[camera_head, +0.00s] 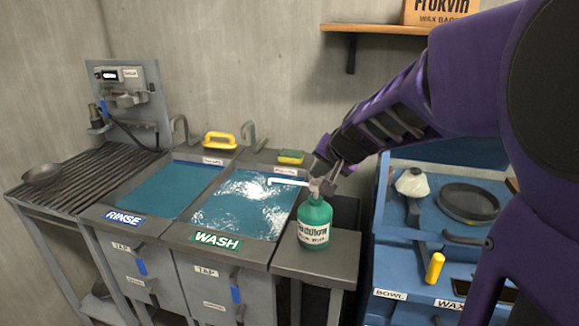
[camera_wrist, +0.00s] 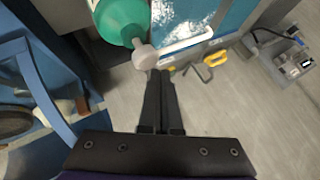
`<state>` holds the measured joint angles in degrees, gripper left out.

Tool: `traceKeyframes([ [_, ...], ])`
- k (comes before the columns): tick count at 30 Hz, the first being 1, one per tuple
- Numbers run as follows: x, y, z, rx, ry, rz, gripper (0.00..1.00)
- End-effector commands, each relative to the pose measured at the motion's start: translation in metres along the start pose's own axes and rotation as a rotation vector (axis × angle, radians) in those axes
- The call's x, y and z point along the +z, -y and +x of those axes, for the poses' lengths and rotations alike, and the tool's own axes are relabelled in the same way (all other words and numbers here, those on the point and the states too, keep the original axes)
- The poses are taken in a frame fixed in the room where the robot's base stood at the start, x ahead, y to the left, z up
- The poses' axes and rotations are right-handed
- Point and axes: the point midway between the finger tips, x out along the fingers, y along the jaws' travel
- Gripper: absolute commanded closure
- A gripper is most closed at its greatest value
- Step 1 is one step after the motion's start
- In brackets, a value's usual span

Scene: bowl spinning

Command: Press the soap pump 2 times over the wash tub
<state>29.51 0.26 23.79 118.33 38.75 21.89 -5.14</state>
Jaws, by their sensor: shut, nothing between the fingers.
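The soap pump is a green bottle (camera_head: 315,222) standing upright on a small grey side stand right of the wash tub. Its white spout (camera_head: 288,181) points left over the tub's right edge. The wash tub (camera_head: 216,241) holds blue water with white foam or glare. My gripper (camera_head: 327,180) is shut and empty at the pump head, its fingertips close to or touching it; I cannot tell which. In the wrist view, the shut fingers (camera_wrist: 160,76) reach to the pale pump head (camera_wrist: 145,57), with the green bottle (camera_wrist: 122,20) beyond.
The rinse tub (camera_head: 124,219) and a slatted drainboard (camera_head: 82,175) lie left of the wash tub. A yellow-handled tool (camera_head: 220,140) and a sponge (camera_head: 291,157) sit at the back rim. A blue bench (camera_head: 403,225) stands close on the right.

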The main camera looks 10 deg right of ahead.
Motion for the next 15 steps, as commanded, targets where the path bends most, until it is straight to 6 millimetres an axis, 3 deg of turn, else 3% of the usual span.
traceKeyframes([
  [15, -0.0073, 0.0067, -0.0088, -0.001, -0.004, -0.002, 1.0],
])
